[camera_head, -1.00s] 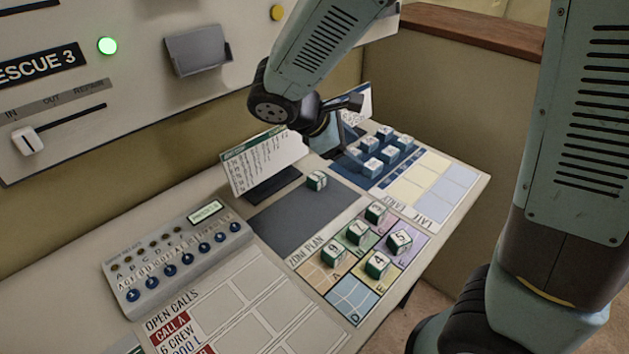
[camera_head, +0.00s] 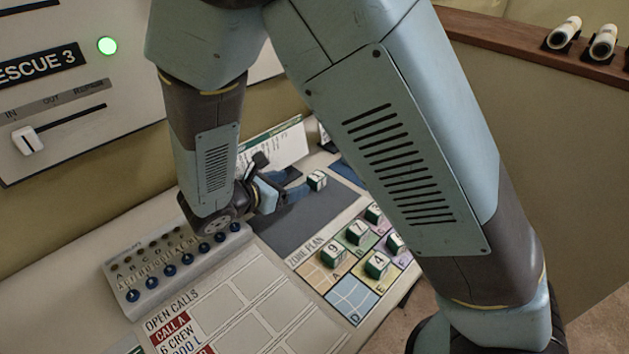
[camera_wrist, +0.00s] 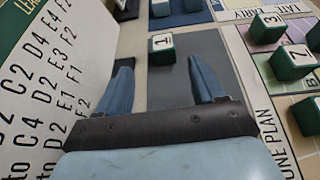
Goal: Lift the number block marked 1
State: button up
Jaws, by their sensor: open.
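The number block marked 1 (camera_head: 317,181) is a small green cube with a white top. It sits alone on a dark grey pad (camera_head: 292,222), near its far edge. In the wrist view the block (camera_wrist: 161,50) stands upright just beyond my fingertips, roughly centred between them. My gripper (camera_head: 301,182) is low over the pad with its blue fingers pointing at the block. In the wrist view my gripper (camera_wrist: 160,66) is open and empty, with grey pad visible between the fingers. I cannot tell whether any finger touches the block.
The zone plan (camera_head: 350,297), with several numbered blocks, lies right of the pad. A leaning card (camera_head: 285,142) stands on the other side, close to my gripper. A button panel (camera_head: 150,285) is at left. My own arm hides much of the desk's right side.

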aim_at(315, 177)
jog(key=x, duration=0.4)
jog(key=shift+w+d, duration=0.1)
jog(key=shift+x, duration=2.75)
jog(key=shift+d, duration=0.15)
jog(key=shift+c, duration=0.2)
jog(key=c, duration=1)
jog(key=shift+r, duration=0.15)
